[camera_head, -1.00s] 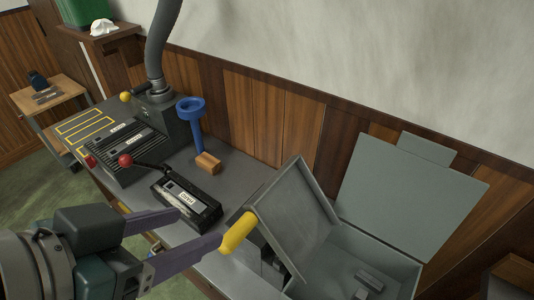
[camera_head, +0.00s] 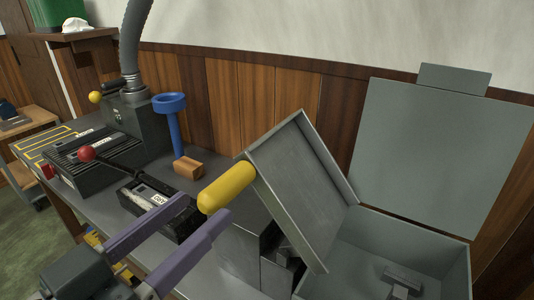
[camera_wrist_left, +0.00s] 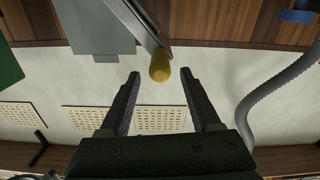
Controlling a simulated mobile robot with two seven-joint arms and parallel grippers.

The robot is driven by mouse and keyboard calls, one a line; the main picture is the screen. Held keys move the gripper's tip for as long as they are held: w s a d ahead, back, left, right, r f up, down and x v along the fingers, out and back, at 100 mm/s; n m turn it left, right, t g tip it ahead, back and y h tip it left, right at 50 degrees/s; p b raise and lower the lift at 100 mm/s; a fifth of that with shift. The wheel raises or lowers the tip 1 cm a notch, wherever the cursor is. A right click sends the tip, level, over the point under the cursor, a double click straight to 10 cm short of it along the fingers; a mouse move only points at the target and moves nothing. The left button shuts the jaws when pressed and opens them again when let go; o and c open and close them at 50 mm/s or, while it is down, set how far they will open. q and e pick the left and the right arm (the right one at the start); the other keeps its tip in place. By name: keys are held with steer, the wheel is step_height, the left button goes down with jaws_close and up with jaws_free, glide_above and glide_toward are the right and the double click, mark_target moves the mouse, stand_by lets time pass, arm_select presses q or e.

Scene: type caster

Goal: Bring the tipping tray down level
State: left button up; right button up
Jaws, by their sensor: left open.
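The grey tipping tray (camera_head: 303,195) stands steeply tilted beside an open grey box. A yellow handle (camera_head: 228,187) sticks out from its upper left edge. My left gripper (camera_head: 208,207) is open, its two purple-grey fingers just below and in front of the handle. In the left wrist view, the handle (camera_wrist_left: 160,66) lies centred at the gap between the fingertips, with space on both sides. The fingers are not closed on it. My right gripper is not in view.
The open box (camera_head: 440,246) has a raised flat lid (camera_head: 440,150).

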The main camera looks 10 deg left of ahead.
mark_target(226, 187)
arm_select(q)
steer(key=x, duration=0.6)
steer(key=shift+w, duration=0.15)
steer(key=shift+c, duration=0.2)
jaws_close()
stand_by(1.1)
